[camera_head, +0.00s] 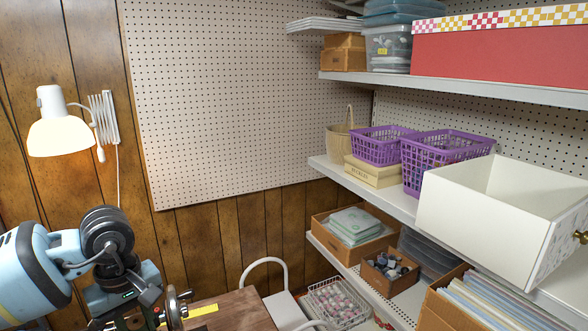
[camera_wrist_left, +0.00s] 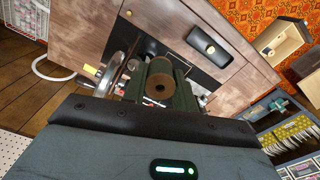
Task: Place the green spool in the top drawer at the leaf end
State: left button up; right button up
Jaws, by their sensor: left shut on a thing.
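My left gripper (camera_wrist_left: 161,92) is shut on the green spool (camera_wrist_left: 159,87), seen in the left wrist view. The spool's round brown end with a dark centre hole faces the camera. Dark green shows around it, and I cannot tell how much is thread. The gripper is over the wooden sewing table (camera_wrist_left: 190,22), close to the metal handwheel (camera_wrist_left: 112,72). In the head view my left arm fills the lower left corner. My right gripper is out of view.
In the head view, shelves at the right hold purple baskets (camera_head: 445,150), a large white box-like drawer (camera_head: 465,215) and cardboard boxes. A lit lamp (camera_head: 62,135) hangs on the left wall. A white chair (camera_head: 285,308) stands beside the table (camera_head: 235,312).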

pick_arm(q)
jog(key=s+d+f+m, duration=0.4)
jog(key=s+d+m, duration=0.4)
jog(key=s+m, duration=0.15)
jog(key=s+f, duration=0.3)
jog(key=f, duration=1.2)
jog(key=shift+a+f+p, duration=0.15)
jog(key=shift+a+p, duration=0.05)
jog(key=shift+p, duration=0.15)
jog(key=shift+s, duration=0.15)
